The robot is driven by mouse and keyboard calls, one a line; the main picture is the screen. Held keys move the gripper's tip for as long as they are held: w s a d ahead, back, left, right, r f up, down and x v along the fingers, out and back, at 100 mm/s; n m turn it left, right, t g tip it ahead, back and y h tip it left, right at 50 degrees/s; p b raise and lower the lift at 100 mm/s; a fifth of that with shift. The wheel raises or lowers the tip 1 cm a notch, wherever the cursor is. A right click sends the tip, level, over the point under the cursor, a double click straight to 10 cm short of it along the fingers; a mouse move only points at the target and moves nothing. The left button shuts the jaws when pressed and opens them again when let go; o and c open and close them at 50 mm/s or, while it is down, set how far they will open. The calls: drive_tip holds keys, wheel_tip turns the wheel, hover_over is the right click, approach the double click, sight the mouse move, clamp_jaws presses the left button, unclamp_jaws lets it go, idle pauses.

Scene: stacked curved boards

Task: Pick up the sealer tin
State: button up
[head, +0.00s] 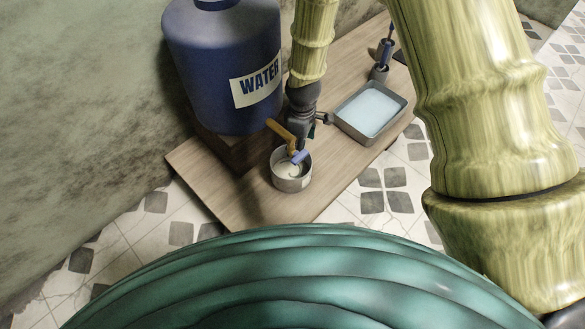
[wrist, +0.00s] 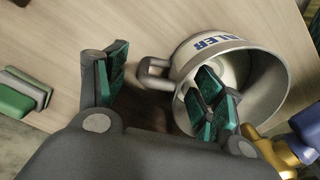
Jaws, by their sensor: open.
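The sealer tin (head: 291,178) is a round grey metal tin standing on the wooden board below the tap of the water barrel. In the wrist view the tin (wrist: 262,80) shows its open mouth, part of its lettered label and a side handle (wrist: 155,76). My gripper (wrist: 158,90) is open, with its green-padded fingers apart. The handle shows between the fingers, and the right finger overlaps the tin's mouth. I cannot tell whether that finger is inside or above it. In the head view my gripper (head: 305,132) is just behind the tin, partly hidden.
A blue barrel marked WATER (head: 222,70) stands at the left, its brass tap (head: 280,132) with a blue part reaching over the tin. A tray of pale blue liquid (head: 370,108) lies behind right. Green and grey blocks (wrist: 22,92) show at left in the wrist view.

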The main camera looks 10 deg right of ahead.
drive_tip(key=c, duration=1.5)
drive_tip(key=shift+o, duration=0.2)
drive_tip(key=shift+r+p, duration=0.45)
drive_tip(key=shift+p, duration=0.45)
